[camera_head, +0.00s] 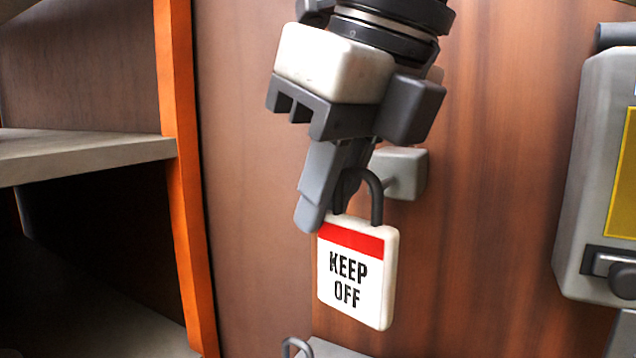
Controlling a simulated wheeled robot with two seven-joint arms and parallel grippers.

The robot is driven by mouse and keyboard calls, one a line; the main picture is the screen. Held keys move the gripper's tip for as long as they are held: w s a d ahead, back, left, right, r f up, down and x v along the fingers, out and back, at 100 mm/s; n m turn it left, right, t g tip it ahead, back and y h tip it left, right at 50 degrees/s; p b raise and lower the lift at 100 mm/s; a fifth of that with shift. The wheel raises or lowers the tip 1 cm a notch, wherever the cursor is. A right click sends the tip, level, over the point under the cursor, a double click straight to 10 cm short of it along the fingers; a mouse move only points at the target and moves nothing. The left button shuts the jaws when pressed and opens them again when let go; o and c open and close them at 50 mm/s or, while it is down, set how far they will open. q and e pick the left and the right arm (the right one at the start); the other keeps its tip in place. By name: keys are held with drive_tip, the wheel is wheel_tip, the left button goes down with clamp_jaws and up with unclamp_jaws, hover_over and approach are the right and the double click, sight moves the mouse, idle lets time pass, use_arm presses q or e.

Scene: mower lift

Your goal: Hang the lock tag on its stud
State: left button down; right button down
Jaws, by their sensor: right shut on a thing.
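The lock tag (357,280) is a white plate with a red band and the words KEEP OFF, with a dark curved shackle on top. It hangs nearly upright, slightly tilted. My right gripper (322,208) comes down from the top and is shut on the tag at the left side of its shackle. The stud (408,172) is a grey block with a short peg on the wood panel, just behind and right of the shackle. The shackle overlaps the peg in the picture; I cannot tell whether it is around the peg or in front of it. My left gripper is not in view.
A grey box (590,170) with a yellow label and a latch is on the right. An orange post (180,180) and a grey shelf (85,152) are on the left. A grey part with a small wire loop (297,346) shows at the bottom edge. The panel right of the tag is clear.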

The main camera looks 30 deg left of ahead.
drive_tip(key=w+f+p, duration=0.1)
drive_tip(key=w+p, duration=0.1)
drive_tip(key=w, duration=0.4)
drive_tip(key=shift+w, duration=0.3)
idle(0.3)
drive_tip(key=shift+w+d+f, duration=0.1)
drive_tip(key=shift+f, duration=0.05)
idle(0.6)
drive_tip(key=c, duration=1.3)
unclamp_jaws()
drive_tip(key=shift+c, duration=0.2)
